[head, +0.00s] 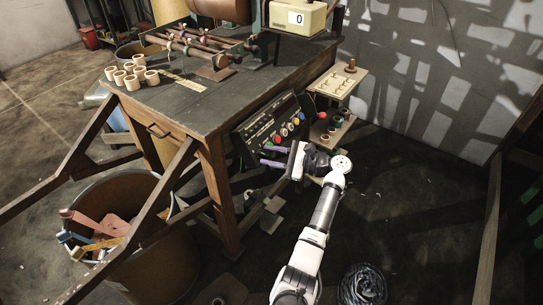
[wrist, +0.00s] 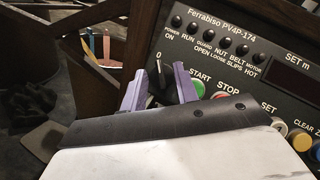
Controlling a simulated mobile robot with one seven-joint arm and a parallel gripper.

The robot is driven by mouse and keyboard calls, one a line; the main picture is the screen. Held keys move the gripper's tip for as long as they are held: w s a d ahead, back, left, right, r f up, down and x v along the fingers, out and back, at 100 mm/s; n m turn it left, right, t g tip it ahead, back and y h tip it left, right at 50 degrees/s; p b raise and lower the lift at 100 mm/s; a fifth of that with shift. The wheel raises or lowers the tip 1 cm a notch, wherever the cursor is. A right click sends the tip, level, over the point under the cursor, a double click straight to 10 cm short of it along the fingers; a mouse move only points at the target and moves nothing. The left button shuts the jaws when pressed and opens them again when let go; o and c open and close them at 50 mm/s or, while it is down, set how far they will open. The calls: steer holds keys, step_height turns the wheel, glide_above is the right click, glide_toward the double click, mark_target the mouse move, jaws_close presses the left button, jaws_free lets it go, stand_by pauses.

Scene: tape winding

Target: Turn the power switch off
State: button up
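The control panel (head: 270,124) is black and hangs under the front of the wooden table. It fills the right of the wrist view (wrist: 245,60), with the print "Ferrabiso PV4P-174". The black power switch knob (wrist: 159,84) is at the panel's left, below a "0" mark; its lower part is hidden by my gripper's body. My gripper (head: 265,157) has purple fingers and is in front of the panel. In the wrist view its two fingers (wrist: 160,82) stand apart on either side of the knob, open; I cannot tell whether they touch it.
Green START (wrist: 197,85) and red STOP (wrist: 228,91) buttons are just right of the fingers. A small shelf (head: 341,83) with pegs is right of the panel. A wooden table leg (head: 218,190) and a bin (head: 160,255) stand left of my arm.

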steer(key=b+v, duration=0.1)
steer(key=v, duration=1.3)
steer(key=shift+b, duration=0.3)
steer(key=shift+a+r, duration=0.1)
steer(key=shift+a, duration=0.05)
